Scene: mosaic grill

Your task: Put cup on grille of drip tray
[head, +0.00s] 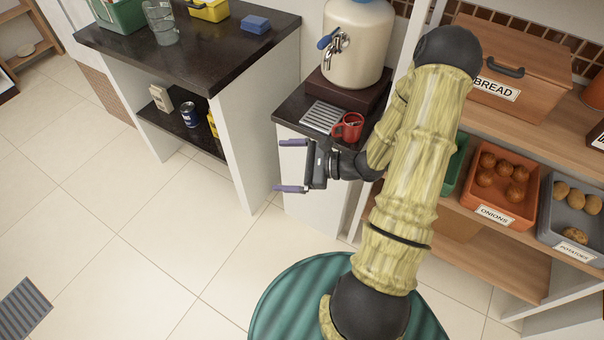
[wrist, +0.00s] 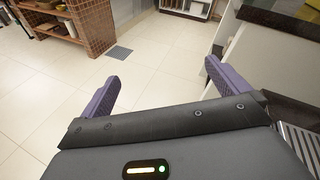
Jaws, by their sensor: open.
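A red cup (head: 348,128) stands on the dark counter in the head view, just right of the drip tray's grille and below the dispenser. Something small shows inside it, too small to tell. The slatted metal grille (head: 323,117) lies at the counter's front left, with nothing on its visible slats. It also shows at the right edge of the wrist view (wrist: 300,146). My gripper (head: 283,166) is open and empty, in front of the counter and lower in the picture than the cup. Its purple fingers point left, away from the cup. The cup is not visible in the wrist view.
A cream dispenser (head: 356,47) with a metal tap stands behind the grille. A dark-topped counter (head: 205,50) with a blue block and a glass jug is at left. Shelves with onions (head: 500,176) and a bread box (head: 515,80) are at right. Open tiled floor lies at left.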

